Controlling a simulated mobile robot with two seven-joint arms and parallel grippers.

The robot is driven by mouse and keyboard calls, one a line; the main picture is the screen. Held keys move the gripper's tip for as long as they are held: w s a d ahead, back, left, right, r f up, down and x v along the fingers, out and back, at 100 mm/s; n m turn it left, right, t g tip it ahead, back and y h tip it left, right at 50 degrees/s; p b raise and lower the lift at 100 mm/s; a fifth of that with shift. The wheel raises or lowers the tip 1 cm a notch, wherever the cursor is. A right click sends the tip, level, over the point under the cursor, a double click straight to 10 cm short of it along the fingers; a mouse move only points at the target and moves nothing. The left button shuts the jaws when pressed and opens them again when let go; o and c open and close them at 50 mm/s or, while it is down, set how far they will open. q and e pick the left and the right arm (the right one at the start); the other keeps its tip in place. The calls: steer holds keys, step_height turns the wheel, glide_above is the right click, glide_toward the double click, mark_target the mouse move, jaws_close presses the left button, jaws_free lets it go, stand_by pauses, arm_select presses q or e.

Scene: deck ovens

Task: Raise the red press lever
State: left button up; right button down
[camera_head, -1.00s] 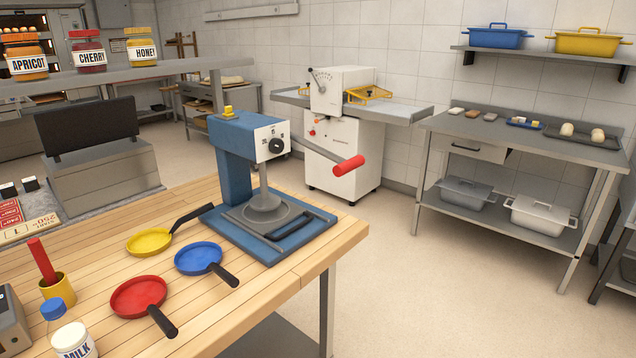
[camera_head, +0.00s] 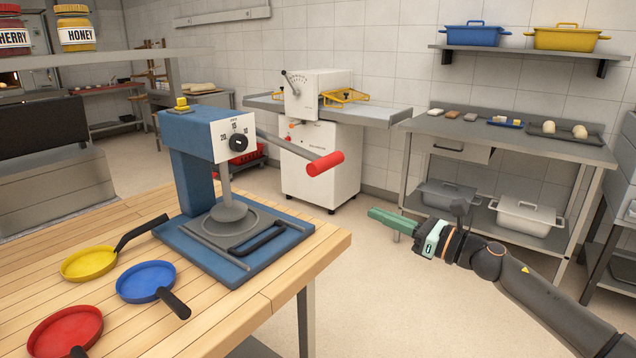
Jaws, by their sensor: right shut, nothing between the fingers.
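The blue press (camera_head: 186,170) stands on the wooden table. Its lever (camera_head: 285,143) slants out to the right from the head and slightly down, ending in a red handle (camera_head: 325,163). The press plate on its post rests low, at or just above the round base plate. My right gripper (camera_head: 372,213) is to the right of and below the red handle, apart from it, in front of the floor beyond the table. Its fingers are shut and empty, pointing left. My left gripper is not in view.
Yellow (camera_head: 89,262), blue (camera_head: 147,281) and red (camera_head: 65,330) pans lie on the wooden table (camera_head: 230,320) left of the press. A white machine (camera_head: 318,165) stands behind the lever. A steel side table (camera_head: 510,142) stands at the right.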

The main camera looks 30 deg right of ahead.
steer(key=shift+r, duration=0.15)
arm_select(q)
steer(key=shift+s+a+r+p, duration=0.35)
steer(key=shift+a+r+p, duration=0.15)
steer(key=shift+p, duration=0.55)
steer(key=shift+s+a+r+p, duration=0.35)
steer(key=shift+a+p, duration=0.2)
steer(key=shift+p, duration=0.45)
arm_select(e)
steer(key=w+a+r, duration=0.4)
steer(key=w, duration=0.5)
steer(key=shift+w+r, duration=0.4)
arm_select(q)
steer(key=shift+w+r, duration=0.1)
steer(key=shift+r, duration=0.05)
arm_select(e)
steer(key=shift+r, duration=0.1)
